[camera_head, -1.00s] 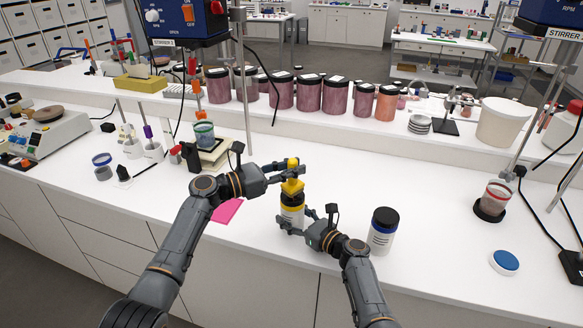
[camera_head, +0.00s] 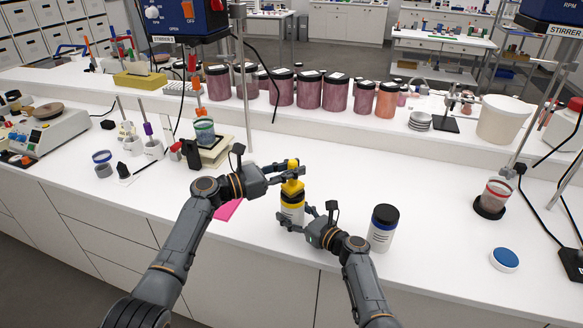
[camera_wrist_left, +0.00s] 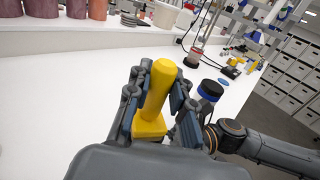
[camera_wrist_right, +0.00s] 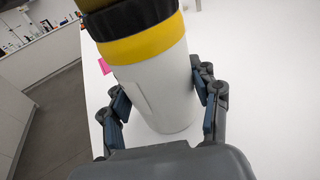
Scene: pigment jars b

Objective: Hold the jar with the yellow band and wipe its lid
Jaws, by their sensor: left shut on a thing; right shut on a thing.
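The jar with the yellow band (camera_head: 292,211) is white with a black lid and stands upright near the bench's front edge. My right gripper (camera_head: 296,217) is shut around its body; the right wrist view shows the white wall (camera_wrist_right: 158,85) between the fingers, below the yellow band (camera_wrist_right: 143,42). My left gripper (camera_head: 290,174) is shut on a yellow wiping tool (camera_wrist_left: 158,85) with an upright handle and wider base. The tool is right over the lid, which it mostly hides in the head view. I cannot tell whether its underside touches the lid (camera_wrist_right: 132,16).
A white jar with a blue band and black lid (camera_head: 383,229) stands just right of my right gripper. A pink sheet (camera_head: 228,210) lies left of the held jar. A blue-topped lid or dish (camera_head: 505,258) lies at the right. Several dark-lidded jars line the back shelf.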

